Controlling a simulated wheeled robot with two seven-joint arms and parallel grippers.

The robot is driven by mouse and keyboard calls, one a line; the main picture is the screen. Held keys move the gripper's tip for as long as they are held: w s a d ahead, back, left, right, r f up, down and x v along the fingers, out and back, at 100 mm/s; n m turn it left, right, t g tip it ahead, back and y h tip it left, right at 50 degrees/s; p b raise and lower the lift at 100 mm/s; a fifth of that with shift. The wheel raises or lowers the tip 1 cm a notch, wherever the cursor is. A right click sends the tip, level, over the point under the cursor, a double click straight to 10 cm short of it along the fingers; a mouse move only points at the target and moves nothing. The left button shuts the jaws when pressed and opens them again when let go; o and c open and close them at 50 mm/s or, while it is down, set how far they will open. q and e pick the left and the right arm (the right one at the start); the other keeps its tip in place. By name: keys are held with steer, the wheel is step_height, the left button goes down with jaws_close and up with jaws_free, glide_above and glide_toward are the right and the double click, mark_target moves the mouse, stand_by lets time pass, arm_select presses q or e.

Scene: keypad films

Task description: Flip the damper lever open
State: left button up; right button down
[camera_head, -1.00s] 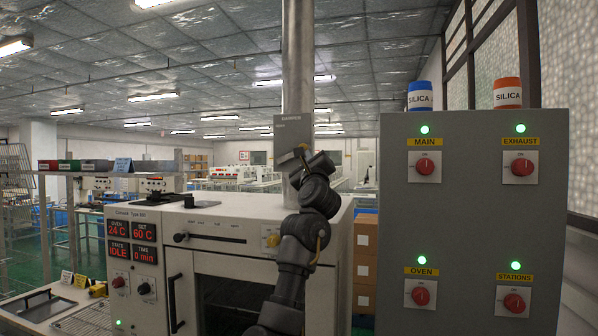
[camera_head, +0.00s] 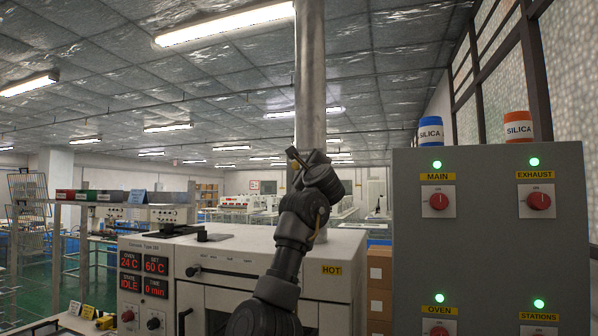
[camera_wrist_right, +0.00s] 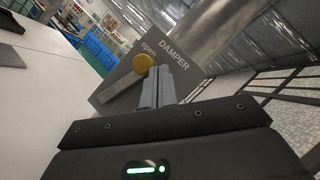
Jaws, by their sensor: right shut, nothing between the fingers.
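In the right wrist view, a grey damper plate (camera_wrist_right: 122,83) is marked "DAMPER" and "open" on the metal duct (camera_wrist_right: 217,35). In the head view my right gripper (camera_head: 296,160) is in front of the duct (camera_head: 310,75) and hides most of the damper. My left gripper is not in view.
A grey switch cabinet (camera_head: 490,235) stands close at right, with two silica jars (camera_head: 430,131) (camera_head: 518,127) on top. Shelving (camera_head: 115,203) is at left.

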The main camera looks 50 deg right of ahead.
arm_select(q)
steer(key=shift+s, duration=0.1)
arm_select(e)
steer(key=shift+w+a+r, duration=0.15)
steer(key=shift+w+r, duration=0.1)
steer(key=shift+w, duration=0.25)
steer(key=shift+w+a+r, duration=0.15)
steer(key=shift+w+r, duration=0.05)
steer(key=shift+w, duration=0.4)
steer(key=shift+a, duration=0.15)
